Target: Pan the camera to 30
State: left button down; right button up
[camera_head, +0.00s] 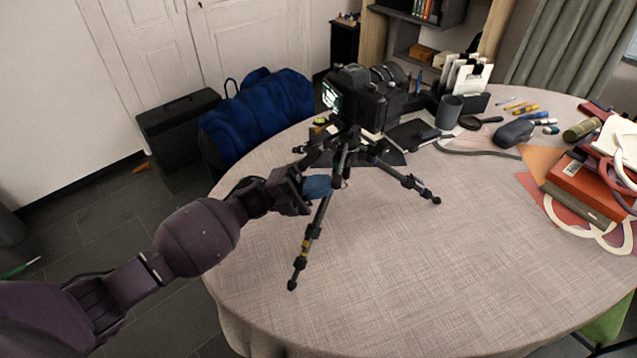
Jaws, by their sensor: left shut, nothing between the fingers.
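A black camera (362,97) sits on top of a small black tripod (341,165) on the round cloth-covered table (420,270). The tripod stands upright with its legs spread near the table's left side. My left gripper (318,187) is shut and empty, with bluish fingertips close to the tripod's legs, below the camera. From this view I cannot tell whether the fingertips touch a leg. The pan scale on the tripod head is too small to read. My right gripper is not in view.
A dark cup (449,111), a grey case (513,134) and pens lie at the back. Red boxes and books (583,180) fill the right edge. A blue jacket (260,110) lies behind the table. The table's front middle is clear.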

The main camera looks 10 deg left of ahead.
aim_at(338, 188)
pick_arm(q)
jog(key=shift+s+d+r+n+t, duration=0.2)
jog(key=shift+d+n+t, duration=0.1)
jog(key=shift+d+t, duration=0.25)
jog(key=t, duration=0.1)
jog(key=d+n+t+p, duration=0.1)
jog(key=t, duration=0.1)
jog(key=shift+d+y, duration=0.25)
jog(key=shift+y, duration=0.05)
jog(key=shift+d+f+n+t, duration=0.1)
jog(key=shift+d+n+t, duration=0.35)
jog(key=shift+n+t, duration=0.25)
jog(key=shift+a+f, duration=0.1)
jog(key=shift+f, duration=0.05)
